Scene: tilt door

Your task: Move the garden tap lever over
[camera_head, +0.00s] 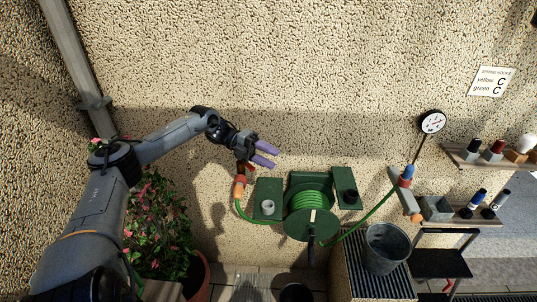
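My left gripper (266,154) reaches in from the left, in front of the pebbled wall. Its two purple fingers are spread apart, with nothing seen between them. Just below it is an orange-red fitting (239,187) at the end of a green hose, with a dark reddish-brown part above it, close under the gripper. The gripper partly covers this part, so I cannot tell a lever or its position there, or whether the gripper touches it. Another fitting, a grey body with a blue top and orange ends (404,194), joins the hose at the right. My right gripper is not in view.
A green hose reel (310,222) sits between two green boxes. A round gauge (432,122) stands above the right fitting. A metal bucket (386,248) stands on a slatted stand. Shelves with small items are at the right. A flowering plant (158,228) stands below my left arm.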

